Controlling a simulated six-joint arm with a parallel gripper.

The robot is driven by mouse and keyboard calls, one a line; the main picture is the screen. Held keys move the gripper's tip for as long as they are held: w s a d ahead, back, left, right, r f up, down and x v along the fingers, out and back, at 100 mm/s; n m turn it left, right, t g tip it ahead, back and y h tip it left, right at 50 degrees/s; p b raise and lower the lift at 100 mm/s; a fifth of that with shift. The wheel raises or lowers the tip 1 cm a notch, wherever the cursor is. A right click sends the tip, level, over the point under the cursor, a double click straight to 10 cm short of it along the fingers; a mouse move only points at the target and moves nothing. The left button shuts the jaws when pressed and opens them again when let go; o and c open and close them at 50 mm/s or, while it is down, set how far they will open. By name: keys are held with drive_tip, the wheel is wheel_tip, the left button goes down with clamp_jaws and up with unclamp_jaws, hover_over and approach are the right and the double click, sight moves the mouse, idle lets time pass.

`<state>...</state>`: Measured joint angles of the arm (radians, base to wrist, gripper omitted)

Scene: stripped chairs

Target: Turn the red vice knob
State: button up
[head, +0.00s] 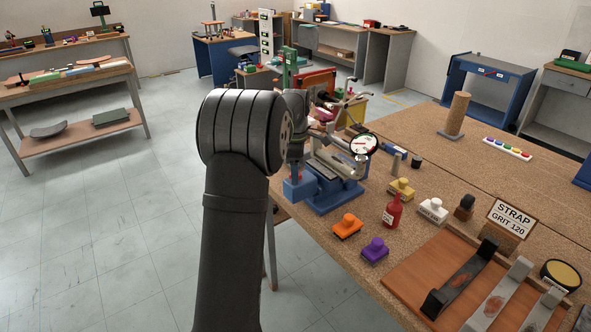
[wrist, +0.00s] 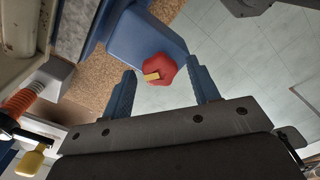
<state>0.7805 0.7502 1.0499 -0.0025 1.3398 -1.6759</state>
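The red vice knob (wrist: 160,64) shows in the wrist view, a lobed knob with a yellow mark on its left part. It sits at the end of the blue vice body (wrist: 128,30). My gripper (wrist: 161,68) is open, with one blue finger on each side of the knob and visible gaps between. I cannot tell how far the fingers reach along its depth. In the head view the blue vice (head: 335,196) stands at the workbench's near left edge, beside my arm. The knob is hidden there.
Open floor (head: 100,235) lies left of the bench.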

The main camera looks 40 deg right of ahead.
drive_tip(key=c, duration=0.9)
drive_tip(key=shift+c, duration=0.2)
drive_tip(key=m, duration=0.6)
drive_tip(key=shift+m, duration=0.4)
drive_tip(key=m, duration=0.7)
drive_tip(key=shift+a, duration=0.1)
drive_tip(key=m, duration=0.3)
drive_tip(key=shift+f+m, duration=0.1)
drive_tip(key=shift+m, duration=0.3)
drive_tip(key=m, duration=0.4)
drive_tip(key=shift+m, duration=0.3)
drive_tip(key=m, duration=0.4)
drive_tip(key=shift+w+a, duration=0.1)
drive_tip(key=shift+m, duration=1.7)
